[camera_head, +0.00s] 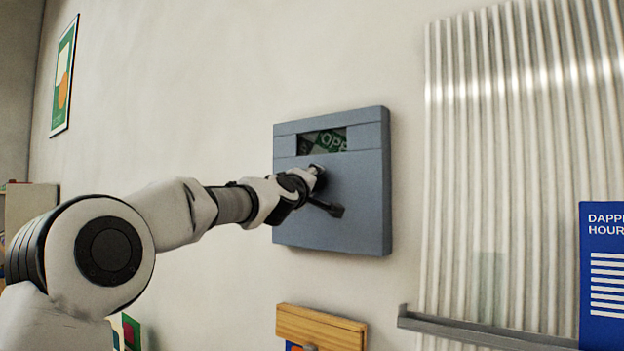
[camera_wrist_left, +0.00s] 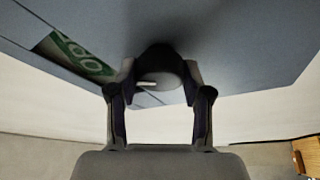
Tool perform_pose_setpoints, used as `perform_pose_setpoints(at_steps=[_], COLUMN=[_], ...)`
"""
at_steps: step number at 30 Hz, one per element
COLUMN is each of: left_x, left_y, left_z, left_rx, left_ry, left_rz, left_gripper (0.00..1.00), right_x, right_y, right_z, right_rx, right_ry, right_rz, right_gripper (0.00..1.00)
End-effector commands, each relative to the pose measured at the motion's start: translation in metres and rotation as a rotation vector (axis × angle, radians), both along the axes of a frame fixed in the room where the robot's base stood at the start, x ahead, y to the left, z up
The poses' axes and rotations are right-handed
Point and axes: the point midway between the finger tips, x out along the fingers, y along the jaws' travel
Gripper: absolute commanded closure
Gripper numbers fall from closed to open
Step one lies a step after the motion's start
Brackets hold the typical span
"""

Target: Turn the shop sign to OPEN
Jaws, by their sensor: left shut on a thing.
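The shop sign is a blue-grey box (camera_head: 362,190) fixed to the wall. The window also shows in the left wrist view (camera_wrist_left: 75,53), with part of the lettering. My left gripper (camera_head: 313,175) is at the front of the box just below the window. In the left wrist view it is shut on a dark round knob (camera_wrist_left: 158,62) with a pale mark. The gripper hides most of the knob in the head view. My right gripper is not in view.
A corrugated panel (camera_head: 490,140) stands at the right, with a grey rail (camera_head: 480,328) low on it and a blue hours board (camera_head: 606,275) beside it. A wooden block (camera_head: 320,328) is below the box. A framed poster (camera_head: 64,80) hangs at left.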

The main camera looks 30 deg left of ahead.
Motion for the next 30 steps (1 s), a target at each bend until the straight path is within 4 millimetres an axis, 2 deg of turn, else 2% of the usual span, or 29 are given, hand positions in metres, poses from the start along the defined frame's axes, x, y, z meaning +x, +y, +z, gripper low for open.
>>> perform_pose_setpoints(at_steps=[1, 15, 30], left_x=[-0.0015, -0.0014, -0.0011], left_y=[0.0004, 0.0012, 0.0009], left_z=[0.0064, 0.0037, 0.0028], left_rx=[-0.038, -0.385, -0.53], left_ry=[-0.005, 0.022, 0.036], left_rz=[0.002, 0.003, 0.001], left_gripper=[0.85, 0.85, 0.85], right_x=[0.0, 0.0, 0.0], right_y=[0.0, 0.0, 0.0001], right_z=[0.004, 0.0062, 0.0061], right_rx=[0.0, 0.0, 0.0], right_ry=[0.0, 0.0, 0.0], right_rz=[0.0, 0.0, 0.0], right_gripper=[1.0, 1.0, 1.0])
